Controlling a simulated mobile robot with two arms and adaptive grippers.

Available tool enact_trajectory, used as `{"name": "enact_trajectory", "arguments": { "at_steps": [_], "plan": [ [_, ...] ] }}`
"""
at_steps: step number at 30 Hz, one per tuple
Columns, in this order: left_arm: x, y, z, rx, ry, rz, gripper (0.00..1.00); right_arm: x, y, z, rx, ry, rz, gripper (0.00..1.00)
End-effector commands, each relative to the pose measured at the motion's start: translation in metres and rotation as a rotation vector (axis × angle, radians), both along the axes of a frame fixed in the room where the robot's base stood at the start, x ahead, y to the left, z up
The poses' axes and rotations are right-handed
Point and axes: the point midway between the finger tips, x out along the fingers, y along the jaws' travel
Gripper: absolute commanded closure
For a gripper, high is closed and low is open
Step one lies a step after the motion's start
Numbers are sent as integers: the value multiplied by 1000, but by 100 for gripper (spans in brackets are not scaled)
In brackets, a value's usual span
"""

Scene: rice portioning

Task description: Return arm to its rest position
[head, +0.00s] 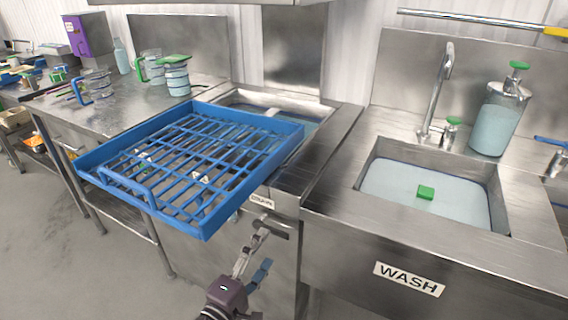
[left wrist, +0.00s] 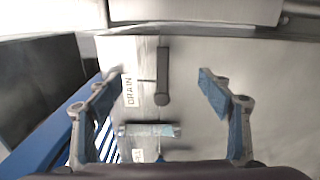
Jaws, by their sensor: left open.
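My left gripper (head: 257,254) hangs low in front of the steel counter in the head view, pointing at its front panel. In the left wrist view, the gripper (left wrist: 160,88) has its two blue-padded fingers spread wide with nothing between them. Beyond the fingers is a steel front with a dark handle (left wrist: 162,75) and a label (left wrist: 129,88) reading DRAIN. The handle also shows in the head view (head: 270,228), just past the fingertips. I cannot tell whether a finger touches it. My right gripper is in neither view.
A blue slatted rack (head: 205,222) lies over the drain basin and overhangs the counter front, above and left of my gripper. Open floor lies at left.

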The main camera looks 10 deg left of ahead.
Motion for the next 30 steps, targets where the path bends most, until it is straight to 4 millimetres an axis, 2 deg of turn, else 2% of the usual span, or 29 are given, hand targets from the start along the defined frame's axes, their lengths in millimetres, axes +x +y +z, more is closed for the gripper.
{"name": "enact_trajectory", "arguments": {
  "at_steps": [9, 13, 18, 30],
  "plan": [
    [46, -16, 1, -1, -3, 0, 28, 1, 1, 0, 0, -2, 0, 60],
    [59, -21, 0, 0, -2, 0, 28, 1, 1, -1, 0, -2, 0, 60],
    [66, -24, 0, 1, -1, 0, 28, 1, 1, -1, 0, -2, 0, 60],
    [66, -24, 1, 0, 1, 0, 28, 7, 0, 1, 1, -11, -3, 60]
  ]
}}
